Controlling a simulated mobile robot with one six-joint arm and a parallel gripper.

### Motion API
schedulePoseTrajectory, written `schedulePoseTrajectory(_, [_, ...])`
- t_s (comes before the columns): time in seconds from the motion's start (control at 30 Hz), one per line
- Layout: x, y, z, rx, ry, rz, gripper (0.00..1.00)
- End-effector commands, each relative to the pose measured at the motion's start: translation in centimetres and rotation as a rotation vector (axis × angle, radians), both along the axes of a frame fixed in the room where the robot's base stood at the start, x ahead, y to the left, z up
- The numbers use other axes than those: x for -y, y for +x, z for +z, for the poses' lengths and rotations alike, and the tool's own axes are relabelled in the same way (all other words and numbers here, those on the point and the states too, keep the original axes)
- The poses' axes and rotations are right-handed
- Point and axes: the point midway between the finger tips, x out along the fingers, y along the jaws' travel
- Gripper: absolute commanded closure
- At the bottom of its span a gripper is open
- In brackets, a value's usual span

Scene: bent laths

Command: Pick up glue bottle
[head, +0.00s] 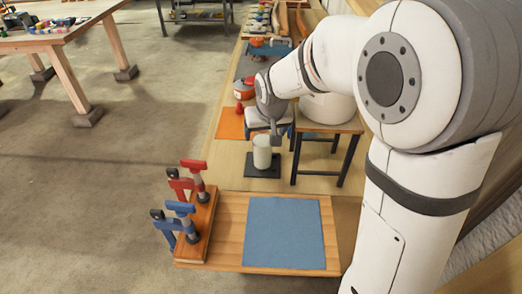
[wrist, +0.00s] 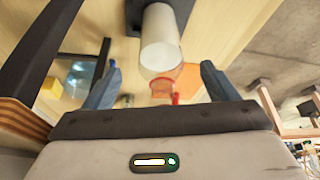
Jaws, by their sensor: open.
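A pale, off-white cylinder that looks like the glue bottle (head: 262,152) stands upright on a dark square pad (head: 249,170). In the wrist view the white bottle (wrist: 159,38) shows ahead of my gripper (wrist: 160,72), roughly centred between its two spread fingers. A clear and orange-red part with a red tip (wrist: 175,98) shows at its lower end; I cannot tell whether it belongs to the bottle. My gripper (head: 276,138) also shows in the head view, close by the bottle's top. It is open, and no finger visibly touches the bottle.
A small table with dark legs (head: 343,126) stands just right of the bottle. In front lie a blue mat (head: 284,232) and a wooden rack with red and blue clamps (head: 200,232). A red-orange round object (head: 243,88) and an orange sheet (head: 229,124) lie behind.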

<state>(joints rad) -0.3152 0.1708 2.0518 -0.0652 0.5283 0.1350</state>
Motion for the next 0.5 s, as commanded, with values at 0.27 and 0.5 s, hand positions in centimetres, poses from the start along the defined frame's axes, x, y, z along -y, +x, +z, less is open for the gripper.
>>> schedulePoseTrajectory(0.27, [-0.3, 1.2, -3.3, -0.005, -0.002, 0.002, 0.20])
schedulePoseTrajectory(0.5, [-0.6, 2.2, -5.7, -0.002, 0.000, 0.002, 0.20])
